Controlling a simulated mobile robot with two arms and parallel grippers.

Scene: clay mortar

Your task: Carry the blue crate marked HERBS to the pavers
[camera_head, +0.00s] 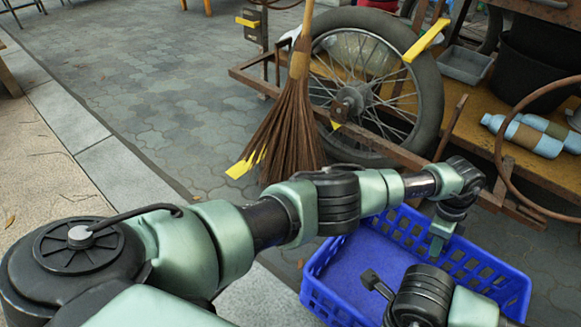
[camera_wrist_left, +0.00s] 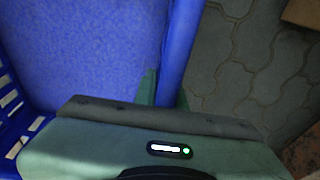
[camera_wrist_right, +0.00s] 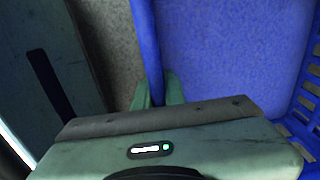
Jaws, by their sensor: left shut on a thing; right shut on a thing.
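The blue crate (camera_head: 345,270) is at the lower right of the head view, with slotted walls and a bare inner floor where I can see it. No HERBS marking shows. My left gripper (camera_head: 440,237) is shut on its far wall; in the left wrist view the fingers (camera_wrist_left: 166,88) straddle the crate's rim (camera_wrist_left: 182,45). In the right wrist view my right gripper (camera_wrist_right: 158,90) is shut on another wall of the crate (camera_wrist_right: 146,45). My right arm hides the crate's near part in the head view. Grey pavers (camera_head: 190,100) cover the ground.
A cart with a spoked wheel (camera_head: 430,95) and rusty frame stands beyond the crate. A broom (camera_head: 285,130) leans beside the wheel. Bottles (camera_head: 525,135) and a grey tray (camera_head: 465,64) sit on the cart. Open paving lies left, past a pale kerb (camera_head: 125,175).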

